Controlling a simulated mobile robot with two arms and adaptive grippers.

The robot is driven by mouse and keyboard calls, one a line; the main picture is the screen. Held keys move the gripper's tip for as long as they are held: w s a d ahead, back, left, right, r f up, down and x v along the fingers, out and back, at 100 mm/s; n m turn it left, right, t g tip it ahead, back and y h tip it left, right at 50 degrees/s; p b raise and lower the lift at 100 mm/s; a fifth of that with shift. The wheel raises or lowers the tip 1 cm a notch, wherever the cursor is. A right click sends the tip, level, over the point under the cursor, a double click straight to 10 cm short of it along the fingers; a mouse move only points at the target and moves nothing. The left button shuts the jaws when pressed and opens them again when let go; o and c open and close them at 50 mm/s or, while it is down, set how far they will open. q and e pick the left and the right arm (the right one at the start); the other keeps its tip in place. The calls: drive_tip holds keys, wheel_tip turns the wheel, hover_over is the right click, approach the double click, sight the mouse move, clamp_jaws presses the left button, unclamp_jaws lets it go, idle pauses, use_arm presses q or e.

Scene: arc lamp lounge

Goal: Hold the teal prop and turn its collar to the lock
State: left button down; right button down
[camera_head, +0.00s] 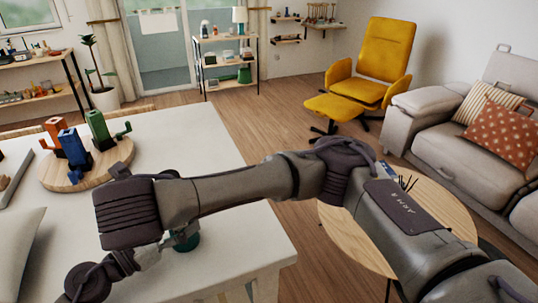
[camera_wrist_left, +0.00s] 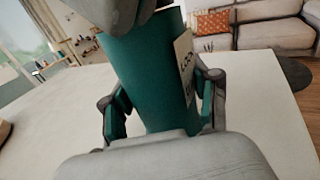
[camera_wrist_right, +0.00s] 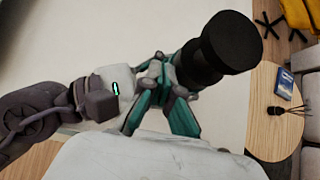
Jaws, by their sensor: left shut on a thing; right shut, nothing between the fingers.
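The teal prop is a thick teal cylinder (camera_wrist_left: 150,75) with a pale label reading "LOCK" on its side in the left wrist view. My left gripper (camera_wrist_left: 163,105) is shut around it, one finger on each side. In the head view only a small teal part (camera_head: 187,243) shows below my arm. In the right wrist view a stepped black cylindrical part (camera_wrist_right: 228,42), perhaps the prop's top or collar, stands just right of my right gripper (camera_wrist_right: 162,62). My right fingers are closed together and empty; I cannot tell whether they touch it. In the head view my right arm hides the right gripper.
The white table (camera_head: 225,160) is mostly clear. A round wooden board (camera_head: 105,172) holds orange, blue and green devices at the left. A pale cushion-like shape (camera_head: 20,238) lies at the left edge. A low round wooden table (camera_head: 345,235) stands beyond the right edge.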

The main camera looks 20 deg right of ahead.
use_arm(q)
drive_tip(key=shift+r, duration=0.1)
use_arm(e)
drive_tip(key=s+f+v, duration=0.2)
drive_tip(key=v, duration=1.1)
drive_tip(key=w+a+r+m+g+y, duration=0.2)
drive_tip(key=a+r+m+g+y, duration=0.1)
drive_tip(key=r+m+y, duration=0.15)
drive_tip(key=w+d+r+m+t+y, duration=0.2)
drive_tip(key=w+d+r+m+y, duration=0.75)
drive_tip(key=w+m, duration=0.35)
drive_tip(key=w+d+m+t, duration=0.45)
drive_tip(key=d+m, duration=0.25)
drive_tip(key=d, duration=0.3)
drive_tip(key=w+d+f+m+t+h, duration=0.3)
drive_tip(key=w+d+f+m+h, duration=0.2)
drive_tip(key=w+d+f+m, duration=0.5)
drive_tip(key=d+f+h, duration=0.1)
drive_tip(key=d+f, duration=0.1)
drive_tip(key=f, duration=0.7)
drive_tip(key=d+f+m+g+h, duration=0.1)
drive_tip(key=d+f+h, duration=0.1)
drive_tip(key=f, duration=0.7)
drive_tip(key=shift+w+d+f, duration=0.25)
drive_tip(key=shift+d+f, duration=0.15)
drive_tip(key=shift+d, duration=0.1)
drive_tip(key=shift+m+g, duration=0.25)
